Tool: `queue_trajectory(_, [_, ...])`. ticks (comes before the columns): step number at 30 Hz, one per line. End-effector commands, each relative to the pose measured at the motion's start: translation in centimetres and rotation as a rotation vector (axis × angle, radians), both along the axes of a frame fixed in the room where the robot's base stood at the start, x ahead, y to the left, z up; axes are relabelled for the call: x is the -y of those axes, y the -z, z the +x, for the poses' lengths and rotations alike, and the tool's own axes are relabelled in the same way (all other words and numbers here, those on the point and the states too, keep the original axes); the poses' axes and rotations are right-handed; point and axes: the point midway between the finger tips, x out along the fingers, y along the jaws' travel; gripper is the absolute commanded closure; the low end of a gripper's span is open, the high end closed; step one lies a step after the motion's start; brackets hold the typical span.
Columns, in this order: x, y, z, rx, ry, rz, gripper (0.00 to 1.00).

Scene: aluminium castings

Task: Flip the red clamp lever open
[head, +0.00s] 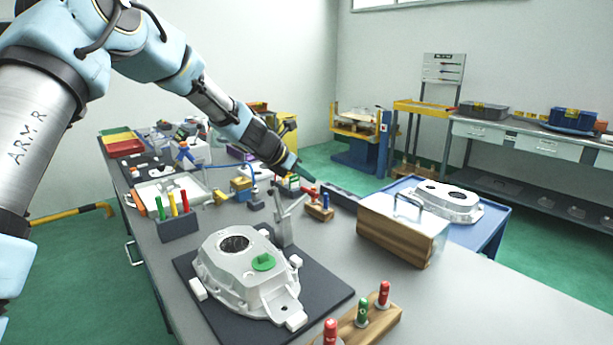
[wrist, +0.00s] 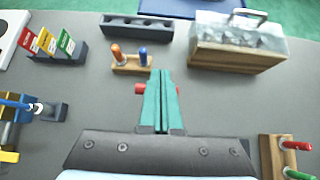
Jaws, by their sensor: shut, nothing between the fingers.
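My gripper (head: 297,171) points down and to the right above the bench, its teal fingers together and empty. In the wrist view the shut fingers (wrist: 160,78) cover the middle of the red clamp lever (wrist: 140,88); its red grip shows on both sides of them. I cannot tell whether they touch it. In the head view the grey metal clamp (head: 286,225) stands upright behind the casting (head: 232,268), its arm slanting up to the right. The casting has a green round piece on top and lies on a dark mat (head: 335,297).
A small wooden block (head: 321,214) with orange and blue pins stands just beyond the clamp. A wood-and-clear box (head: 397,240) is to the right. A wooden rack (head: 352,331) with red and green plugs is in front.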

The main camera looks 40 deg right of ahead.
Motion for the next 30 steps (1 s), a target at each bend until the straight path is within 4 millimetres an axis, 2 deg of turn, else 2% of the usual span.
queue_trajectory(12, [0.6, 1.3, 0.0, 0.000, 0.000, 0.000, 1.00])
queue_trajectory(30, [0.6, 1.5, 0.0, 0.000, 0.000, 0.000, 1.00])
